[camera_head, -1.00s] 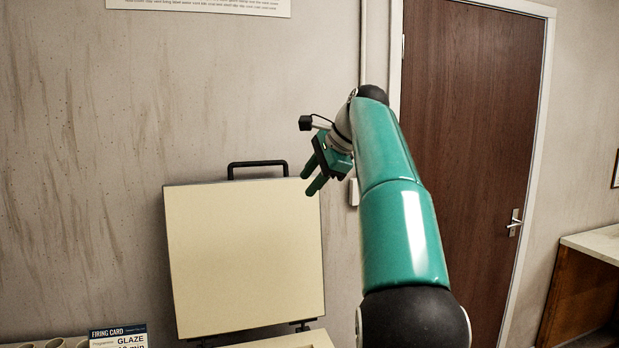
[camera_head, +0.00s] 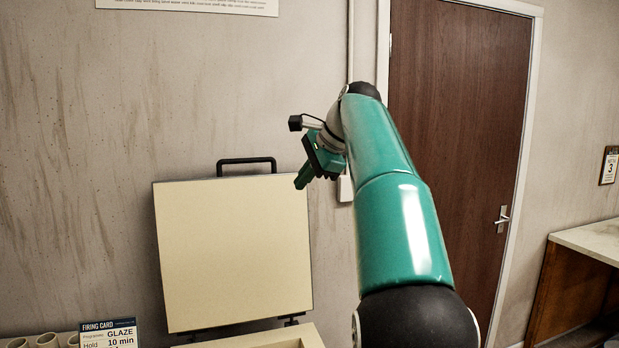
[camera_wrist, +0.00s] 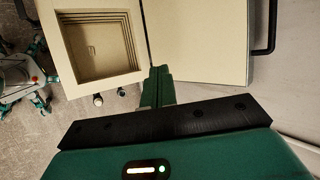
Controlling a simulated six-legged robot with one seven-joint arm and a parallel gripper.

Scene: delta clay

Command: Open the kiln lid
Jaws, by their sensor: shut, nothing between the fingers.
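The kiln lid (camera_head: 233,255) is a cream square panel standing upright, swung up on hinges at its lower edge. Its dark handle (camera_head: 246,162) is at the top edge; it also shows at the right of the wrist view (camera_wrist: 266,28). The kiln body (camera_head: 262,340) is mostly cut off below in the head view. In the wrist view the kiln's stepped square chamber (camera_wrist: 95,45) is uncovered beside the lid (camera_wrist: 200,40).
A firing card (camera_head: 108,333) and several cups (camera_head: 47,341) stand at the lower left. A wall is behind the lid, with a brown door (camera_head: 455,130) to the right. A counter (camera_head: 590,242) stands at the far right.

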